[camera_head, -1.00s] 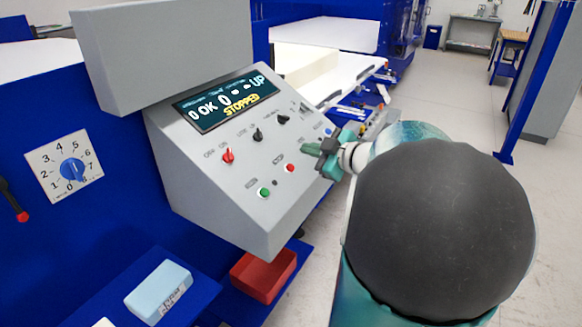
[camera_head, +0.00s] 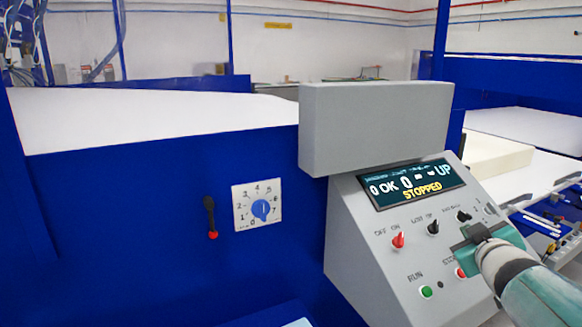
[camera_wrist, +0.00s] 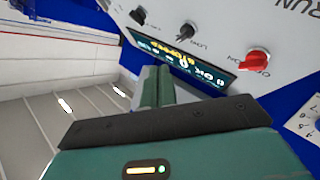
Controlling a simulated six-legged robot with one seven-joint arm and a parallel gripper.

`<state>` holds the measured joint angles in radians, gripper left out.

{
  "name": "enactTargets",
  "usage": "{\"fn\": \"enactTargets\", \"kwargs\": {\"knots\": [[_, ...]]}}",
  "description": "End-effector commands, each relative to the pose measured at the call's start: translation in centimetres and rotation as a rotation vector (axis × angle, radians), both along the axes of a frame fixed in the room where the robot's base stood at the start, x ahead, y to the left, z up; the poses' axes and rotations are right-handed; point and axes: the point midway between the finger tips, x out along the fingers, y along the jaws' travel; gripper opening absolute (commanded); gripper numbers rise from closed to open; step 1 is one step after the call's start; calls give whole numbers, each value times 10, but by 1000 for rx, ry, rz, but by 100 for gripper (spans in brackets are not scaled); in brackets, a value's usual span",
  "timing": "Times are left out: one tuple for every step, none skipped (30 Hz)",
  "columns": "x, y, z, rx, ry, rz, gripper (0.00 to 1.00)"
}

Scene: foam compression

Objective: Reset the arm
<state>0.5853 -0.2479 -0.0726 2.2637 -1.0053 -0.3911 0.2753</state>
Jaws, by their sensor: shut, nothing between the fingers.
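My gripper (camera_head: 477,234) is at the lower right of the head view, in front of the right side of the grey control panel (camera_head: 368,255). Its teal fingers are shut with nothing between them; they also show in the wrist view (camera_wrist: 153,85). It partly covers the red STOP button (camera_head: 460,272). In the wrist view the panel appears tilted behind the fingers, with a red switch (camera_wrist: 256,60) to their right. I cannot tell whether the fingers touch the panel.
The display (camera_head: 415,186) reads "STOPPED" and "UP". A green RUN button (camera_head: 426,292) sits low on the panel. A blue dial (camera_head: 261,210) and a red-tipped lever (camera_head: 211,217) are on the blue machine wall. A cream foam block (camera_head: 492,157) lies behind the panel.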

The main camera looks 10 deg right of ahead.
Motion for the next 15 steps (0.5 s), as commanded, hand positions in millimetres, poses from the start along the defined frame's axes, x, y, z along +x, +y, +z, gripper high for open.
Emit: {"fn": "enactTargets", "kwargs": {"knots": [[-3,18,3,29,10,-38,0],[-7,26,2,52,23,-66,0],[-12,37,0,86,45,-99,0],[-17,46,-4,115,65,-123,0],[-23,56,-8,144,88,-143,0],[-31,70,-14,186,123,-165,0],[-38,82,-20,218,152,-178,0],[-45,94,-25,252,183,-188,0],[-56,111,-35,298,232,-197,0],[-65,124,-42,331,271,-199,0],[-74,138,-49,365,312,-199,0],[-88,158,-59,412,371,-193,0],[-98,172,-66,443,418,-185,0],[-109,187,-73,475,465,-174,0],[-123,205,-82,509,525,-158,0]]}}
